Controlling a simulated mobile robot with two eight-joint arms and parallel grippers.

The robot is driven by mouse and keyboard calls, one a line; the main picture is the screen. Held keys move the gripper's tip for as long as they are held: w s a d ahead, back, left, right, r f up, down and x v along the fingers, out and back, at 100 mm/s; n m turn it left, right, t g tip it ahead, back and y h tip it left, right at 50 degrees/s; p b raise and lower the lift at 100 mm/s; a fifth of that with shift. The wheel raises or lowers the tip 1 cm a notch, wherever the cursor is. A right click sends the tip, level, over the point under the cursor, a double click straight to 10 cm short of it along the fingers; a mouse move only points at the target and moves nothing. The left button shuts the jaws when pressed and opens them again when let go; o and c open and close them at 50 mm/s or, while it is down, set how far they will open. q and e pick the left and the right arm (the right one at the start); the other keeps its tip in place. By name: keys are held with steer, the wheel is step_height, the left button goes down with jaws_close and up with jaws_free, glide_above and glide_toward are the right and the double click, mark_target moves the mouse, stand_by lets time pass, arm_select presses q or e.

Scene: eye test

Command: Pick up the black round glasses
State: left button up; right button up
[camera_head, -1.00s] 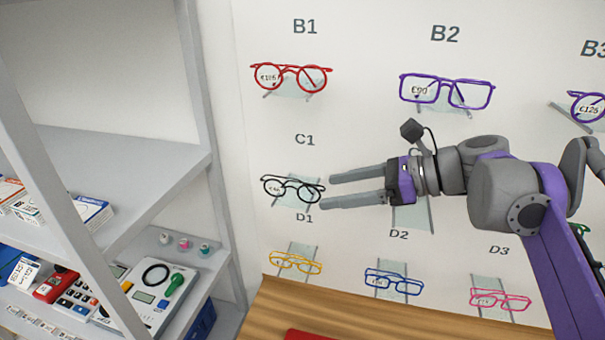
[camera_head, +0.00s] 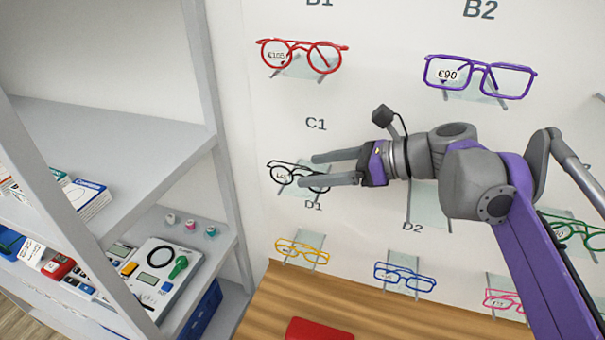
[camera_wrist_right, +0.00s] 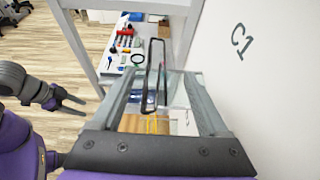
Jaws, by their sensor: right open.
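The black round glasses (camera_head: 281,174) rest on a small clear wall holder under the label C1 in the head view. My right gripper (camera_head: 309,169) is open and reaches in from the right. Its fingertips overlap the right part of the glasses in that view and hide some of it. In the right wrist view the glasses (camera_wrist_right: 162,70) appear nearly edge-on as a thin black outline between the two spread fingers (camera_wrist_right: 158,76), with gaps to both sides. My left gripper (camera_wrist_right: 84,106) shows at the left of the wrist view, its fingers apart and empty.
Red glasses (camera_head: 301,56) hang above, and yellow glasses (camera_head: 302,252) and blue glasses (camera_head: 405,278) below. Purple glasses (camera_head: 480,77) are at upper right. A grey shelf unit (camera_head: 110,150) stands left. A wooden surface (camera_head: 262,305) with a red item (camera_head: 318,330) lies below.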

mark_target(302, 173)
steer(key=x, duration=0.2)
steer(key=shift+a+f, duration=0.25)
steer(key=shift+a, duration=0.15)
steer(key=shift+w+a+f, duration=0.15)
steer(key=shift+a+f, duration=0.05)
steer(key=shift+a, duration=0.15)
jaws_close()
